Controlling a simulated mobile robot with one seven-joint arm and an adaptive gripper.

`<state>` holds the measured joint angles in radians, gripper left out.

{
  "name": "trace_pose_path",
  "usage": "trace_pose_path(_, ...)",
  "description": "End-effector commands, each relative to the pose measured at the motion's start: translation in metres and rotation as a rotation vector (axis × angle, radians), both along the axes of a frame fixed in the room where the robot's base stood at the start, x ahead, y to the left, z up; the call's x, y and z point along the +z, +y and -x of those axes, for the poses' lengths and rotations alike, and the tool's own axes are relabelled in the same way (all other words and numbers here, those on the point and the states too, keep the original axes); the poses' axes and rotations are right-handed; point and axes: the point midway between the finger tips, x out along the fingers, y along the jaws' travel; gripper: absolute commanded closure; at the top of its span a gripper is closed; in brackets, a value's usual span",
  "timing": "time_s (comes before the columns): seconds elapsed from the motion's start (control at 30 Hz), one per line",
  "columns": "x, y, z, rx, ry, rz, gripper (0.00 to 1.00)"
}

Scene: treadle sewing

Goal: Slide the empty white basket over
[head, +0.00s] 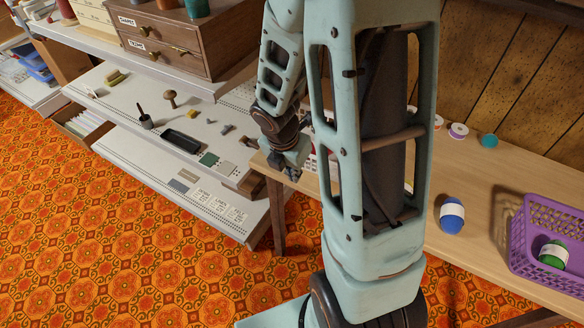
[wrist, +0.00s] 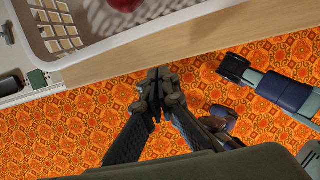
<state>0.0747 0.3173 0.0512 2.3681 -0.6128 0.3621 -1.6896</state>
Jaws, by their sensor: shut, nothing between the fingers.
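The white basket (wrist: 50,42) shows in the upper left of the wrist view, at the edge of the wooden table. Its side has square holes. A red ball (wrist: 122,4) shows at the top of that view, cut off by the frame; I cannot tell whether it is inside the basket or beyond it. In the head view my arm hides nearly all of the basket. My gripper (wrist: 158,82) is shut and empty, its fingertips together just off the table edge, apart from the basket. It also shows in the head view (head: 292,173).
A purple basket (head: 518,240) with a green yarn ball (head: 553,254) stands at the right of the table (head: 470,185). A blue yarn ball (head: 452,216) lies left of it. White shelves (head: 130,120) with small items stand at left. Patterned orange floor lies in front.

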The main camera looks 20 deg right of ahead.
Motion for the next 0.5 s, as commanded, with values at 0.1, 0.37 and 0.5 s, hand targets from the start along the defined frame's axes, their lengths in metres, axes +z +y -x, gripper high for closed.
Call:
trace_pose_path(0.1, -0.029, -0.005, -0.003, 0.001, 0.003, 0.001, 1.00)
trace_pose_path(0.37, -0.025, -0.032, -0.024, -0.004, -0.001, -0.001, 1.00)
trace_pose_path(0.5, -0.026, -0.037, -0.028, -0.002, 0.000, 0.000, 1.00)
